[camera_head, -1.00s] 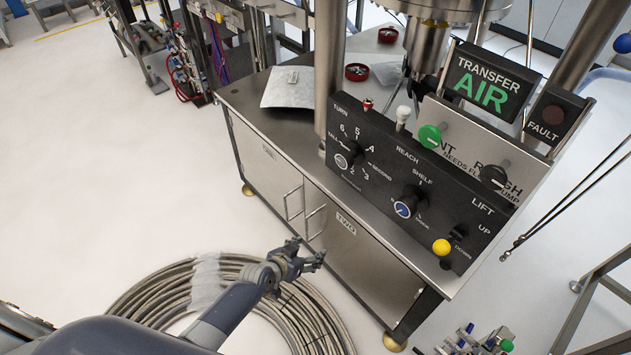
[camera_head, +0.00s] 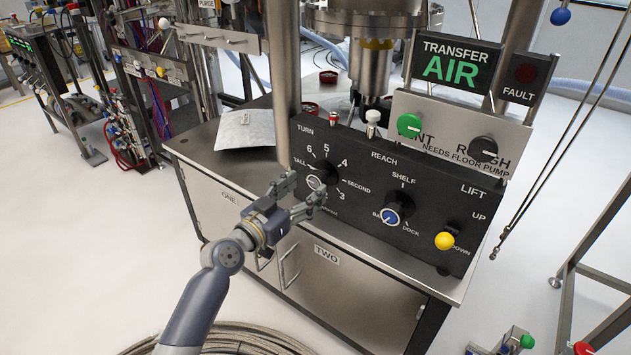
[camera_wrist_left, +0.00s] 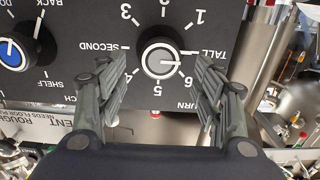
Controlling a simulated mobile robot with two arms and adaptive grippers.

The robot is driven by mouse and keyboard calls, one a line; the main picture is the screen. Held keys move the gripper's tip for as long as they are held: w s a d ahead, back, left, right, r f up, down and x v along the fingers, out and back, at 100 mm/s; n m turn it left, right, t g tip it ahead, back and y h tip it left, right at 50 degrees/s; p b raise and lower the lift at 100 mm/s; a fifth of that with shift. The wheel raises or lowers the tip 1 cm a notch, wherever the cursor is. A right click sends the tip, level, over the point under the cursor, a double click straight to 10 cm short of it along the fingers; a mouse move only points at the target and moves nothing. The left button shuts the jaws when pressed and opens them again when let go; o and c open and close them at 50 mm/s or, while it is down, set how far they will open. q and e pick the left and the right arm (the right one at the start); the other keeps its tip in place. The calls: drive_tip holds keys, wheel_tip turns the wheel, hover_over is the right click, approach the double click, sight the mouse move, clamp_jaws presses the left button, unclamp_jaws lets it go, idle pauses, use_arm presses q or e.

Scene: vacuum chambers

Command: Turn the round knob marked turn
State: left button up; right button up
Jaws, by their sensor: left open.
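The round knob marked TURN (camera_head: 319,181) is on the left part of the black control panel (camera_head: 372,222). It is black with a pale ringed face and a white pointer line, with numbers and labels around it. In the left wrist view the TURN knob (camera_wrist_left: 161,58) appears upside down, its line pointing between TALL and 6. My left gripper (camera_head: 307,190) is open in front of the knob and partly hides it in the head view. In the wrist view its fingers (camera_wrist_left: 160,82) lie either side of the knob, apparently with gaps. My right gripper is not in view.
The REACH knob (camera_head: 391,214) with a blue face is to the right, then the yellow LIFT lever (camera_head: 444,240). A green VENT knob (camera_head: 409,125) and black ROUGH knob (camera_head: 483,149) are above. A vertical metal post (camera_head: 284,80) stands close behind the panel's left end.

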sight(314, 181)
use_arm(q)
drive_tip(key=x, duration=0.4)
drive_tip(key=shift+w, duration=0.1)
drive_tip(key=shift+w+d+b, duration=0.3)
drive_tip(key=shift+w+d, duration=0.15)
drive_tip(key=shift+w, duration=0.1)
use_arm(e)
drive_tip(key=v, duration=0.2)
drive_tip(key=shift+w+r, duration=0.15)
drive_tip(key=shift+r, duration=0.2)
use_arm(q)
drive_tip(key=c, duration=1)
